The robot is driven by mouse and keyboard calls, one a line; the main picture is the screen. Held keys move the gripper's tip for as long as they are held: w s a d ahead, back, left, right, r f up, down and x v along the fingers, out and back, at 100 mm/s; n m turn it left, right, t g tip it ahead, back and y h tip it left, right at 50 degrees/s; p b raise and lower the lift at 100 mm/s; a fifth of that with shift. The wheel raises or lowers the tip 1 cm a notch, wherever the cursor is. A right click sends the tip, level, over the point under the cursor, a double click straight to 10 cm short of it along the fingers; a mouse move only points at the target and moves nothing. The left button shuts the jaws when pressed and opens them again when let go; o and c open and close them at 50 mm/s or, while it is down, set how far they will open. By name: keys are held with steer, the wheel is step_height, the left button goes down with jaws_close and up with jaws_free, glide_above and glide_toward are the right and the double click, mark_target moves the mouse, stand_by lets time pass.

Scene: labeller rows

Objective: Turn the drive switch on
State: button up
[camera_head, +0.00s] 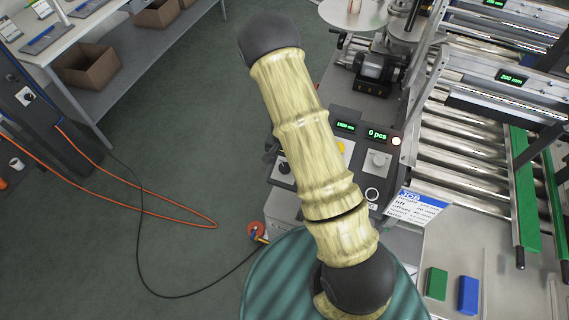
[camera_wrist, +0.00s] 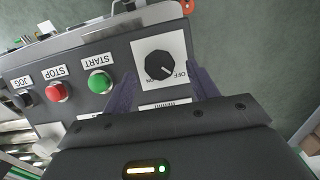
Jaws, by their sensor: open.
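In the wrist view a black rotary knob (camera_wrist: 159,66) sits on a white plate (camera_wrist: 175,43) marked ON and OFF, seen upside down. A small pale mark on the knob lies toward the OFF side. A label below the plate is partly hidden, so I cannot read whether it names the drive. My gripper (camera_wrist: 161,78) is open, one dark finger on each side of the plate's lower part; I cannot tell if the fingers touch it. In the head view a black knob on a white plate (camera_head: 283,168) shows left of my arm, which hides much of the panel.
Beside the knob are a green START button (camera_wrist: 99,82), a red STOP button (camera_wrist: 57,92) and a JOG button (camera_wrist: 25,98). The head view shows a roller conveyor (camera_head: 465,130) at right, a workbench (camera_head: 75,40) at upper left, and an orange cable (camera_head: 150,203) on open floor.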

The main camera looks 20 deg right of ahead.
steer(key=shift+f, duration=1.45)
steer(key=shift+c, duration=0.5)
steer(key=c, duration=0.9)
